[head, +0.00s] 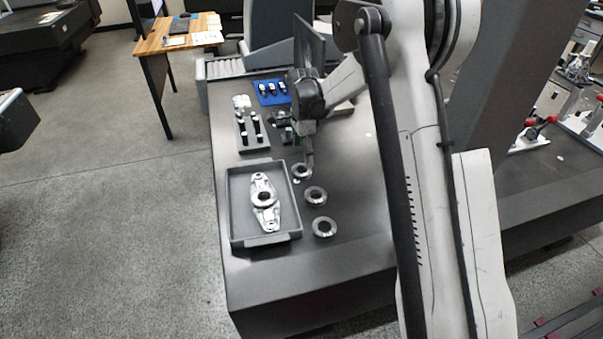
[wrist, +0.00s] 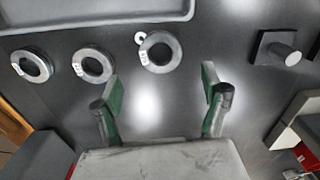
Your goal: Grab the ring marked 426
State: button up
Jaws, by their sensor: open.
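Three metal rings with pale marks lie in a row on the dark table. The marks are too small to read, so I cannot tell which is 426. In the head view they are the far ring (head: 301,171), the middle ring (head: 316,195) and the near ring (head: 324,234). In the wrist view the far ring (wrist: 174,43) is at upper centre, with the middle ring (wrist: 107,66) and the near ring (wrist: 46,70) to its left. My gripper (wrist: 158,82) is open and empty, with the far ring beyond its fingertips. It also shows in the head view (head: 309,160), close by the far ring.
A grey tray (head: 237,215) holding a metal part (head: 265,215) lies left of the rings. A small washer (wrist: 140,37) sits beside the far ring. A grey block with pegs (head: 252,132) and a blue holder (head: 271,98) stand farther back. The table right of the rings looks clear.

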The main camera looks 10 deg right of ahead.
aim_at(302, 168)
jog(key=shift+a+f+b, duration=0.2)
jog(key=shift+f+b, duration=0.25)
jog(key=shift+f, duration=3.25)
jog(key=shift+c, duration=0.5)
